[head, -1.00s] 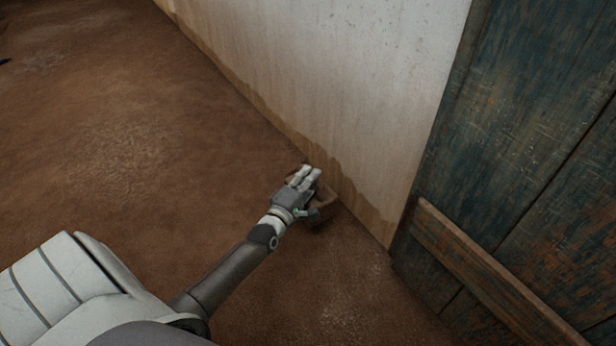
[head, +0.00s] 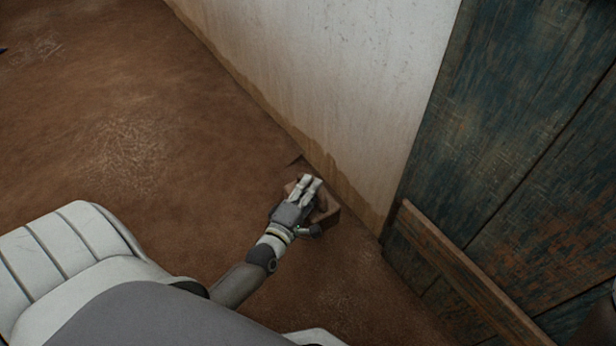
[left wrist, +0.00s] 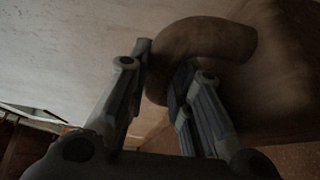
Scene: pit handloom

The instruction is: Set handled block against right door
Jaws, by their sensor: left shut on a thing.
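The handled block (head: 329,214) is a brown wooden piece low by the foot of the white wall, left of the door. My left gripper (head: 312,190) covers much of it in the head view. In the left wrist view the curved brown handle (left wrist: 208,38) passes between the fingers of my left gripper (left wrist: 160,75), which is shut on it. I cannot tell whether the block touches the floor. The door (head: 500,150) has worn blue-green planks and a brown rail, and stands to the right, apart from the block. My right gripper is not in view.
The pale wall (head: 340,80) with a stained foot runs from the upper left to the door. The brown earth floor (head: 150,150) is open to the left. A strip of bare floor lies between the block and the door.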

